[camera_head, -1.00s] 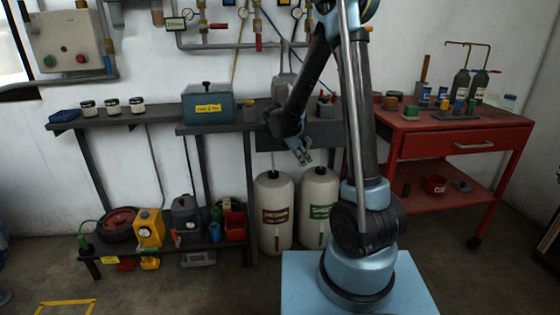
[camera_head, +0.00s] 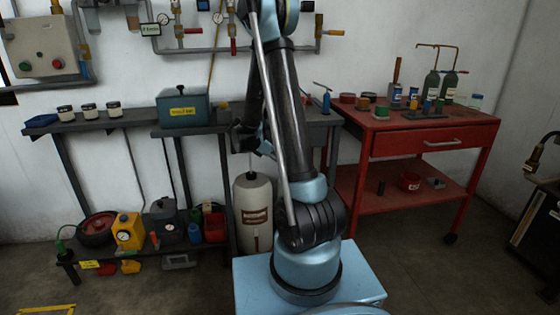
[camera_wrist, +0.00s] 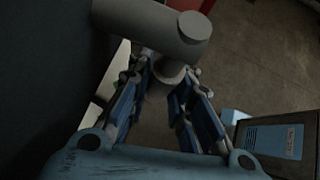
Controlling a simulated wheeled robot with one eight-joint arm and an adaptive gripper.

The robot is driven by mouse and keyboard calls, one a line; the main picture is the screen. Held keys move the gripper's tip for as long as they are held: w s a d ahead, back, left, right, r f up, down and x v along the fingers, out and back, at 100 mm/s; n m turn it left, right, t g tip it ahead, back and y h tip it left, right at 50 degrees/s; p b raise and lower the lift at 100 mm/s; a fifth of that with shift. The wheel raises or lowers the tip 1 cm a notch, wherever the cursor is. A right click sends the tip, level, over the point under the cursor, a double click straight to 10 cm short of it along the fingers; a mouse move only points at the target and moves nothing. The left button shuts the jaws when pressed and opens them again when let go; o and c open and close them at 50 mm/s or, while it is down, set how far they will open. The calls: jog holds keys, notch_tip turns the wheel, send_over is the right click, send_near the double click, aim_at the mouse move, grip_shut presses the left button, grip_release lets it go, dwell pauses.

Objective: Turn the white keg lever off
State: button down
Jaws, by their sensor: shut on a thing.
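In the wrist view my gripper (camera_wrist: 166,76) has its two blue-grey fingers closed around the stem of a pale grey T-shaped piece (camera_wrist: 170,32). This piece looks like the keg lever, but its shade is dim and its base is out of view. A white keg (camera_head: 253,205) with a brown label stands under the wall bench in the head view. The second keg, with the green label, is hidden behind my arm.
A grey bench (camera_head: 105,124) with jars and a blue-grey box (camera_head: 183,108) runs along the wall. A red table (camera_head: 400,125) with bottles stands to the right. Pipes with valves (camera_head: 233,45) run above.

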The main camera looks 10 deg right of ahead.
jog(key=shift+w+a, duration=0.15)
jog(key=shift+w, duration=0.05)
jog(key=c, duration=1.7)
grip_release()
jog(key=shift+f, duration=0.1)
jog(key=shift+s, duration=0.1)
jog(key=v, duration=1.2)
